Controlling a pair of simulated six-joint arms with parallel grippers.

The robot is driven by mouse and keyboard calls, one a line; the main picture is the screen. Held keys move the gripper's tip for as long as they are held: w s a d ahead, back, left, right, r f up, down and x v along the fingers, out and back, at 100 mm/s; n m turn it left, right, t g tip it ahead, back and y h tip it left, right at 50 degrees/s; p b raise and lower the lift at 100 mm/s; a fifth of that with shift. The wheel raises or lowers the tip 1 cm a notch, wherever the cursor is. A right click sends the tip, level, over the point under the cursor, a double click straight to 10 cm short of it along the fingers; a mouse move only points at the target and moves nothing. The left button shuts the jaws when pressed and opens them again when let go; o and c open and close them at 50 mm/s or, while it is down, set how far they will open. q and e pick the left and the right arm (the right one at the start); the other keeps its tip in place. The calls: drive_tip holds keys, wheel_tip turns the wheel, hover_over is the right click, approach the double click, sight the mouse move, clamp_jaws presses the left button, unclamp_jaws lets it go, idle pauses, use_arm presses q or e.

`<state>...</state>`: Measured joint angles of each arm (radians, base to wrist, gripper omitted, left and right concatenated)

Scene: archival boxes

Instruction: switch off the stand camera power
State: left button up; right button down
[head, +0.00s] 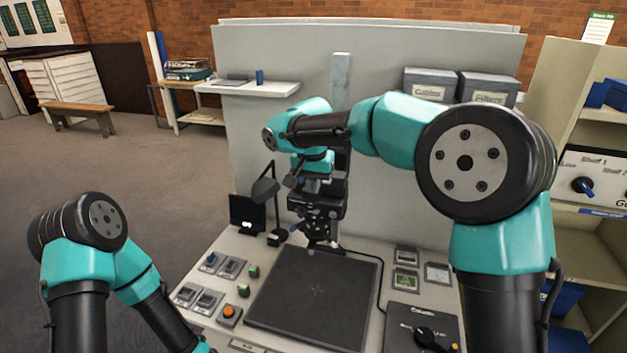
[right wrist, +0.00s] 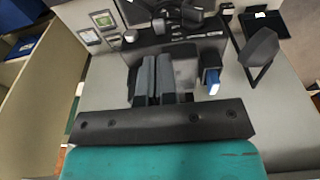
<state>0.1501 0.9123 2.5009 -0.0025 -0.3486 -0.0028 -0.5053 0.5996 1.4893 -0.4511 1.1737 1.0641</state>
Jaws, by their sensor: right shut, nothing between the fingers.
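The stand camera (head: 318,206) is a dark assembly on the pale upright column (head: 341,75), above the black baseboard (head: 318,300). My right gripper (head: 312,187) is at the upper part of this assembly in the head view, partly merging with it. In the right wrist view, its two fingers (right wrist: 155,80) are shut together with nothing between them. They are close beside a grey block (right wrist: 185,72) and a small dark part with a blue and white end (right wrist: 212,82). I cannot tell whether they touch or which part is the power switch. My left gripper is out of view.
A dark lamp (head: 265,187) and a small black screen (head: 247,214) stand left of the camera. Switches and buttons (head: 229,314) line the panel's left side. Meters (head: 437,272) and a black box (head: 420,325) are at right. A pale back panel (head: 400,200) stands behind.

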sight(315, 211)
drive_tip(key=f, duration=0.4)
drive_tip(key=w+f, duration=0.1)
drive_tip(key=f, duration=0.1)
drive_tip(key=shift+d+f, duration=0.2)
drive_tip(key=shift+f, duration=0.15)
drive_tip(key=shift+s+a, duration=0.1)
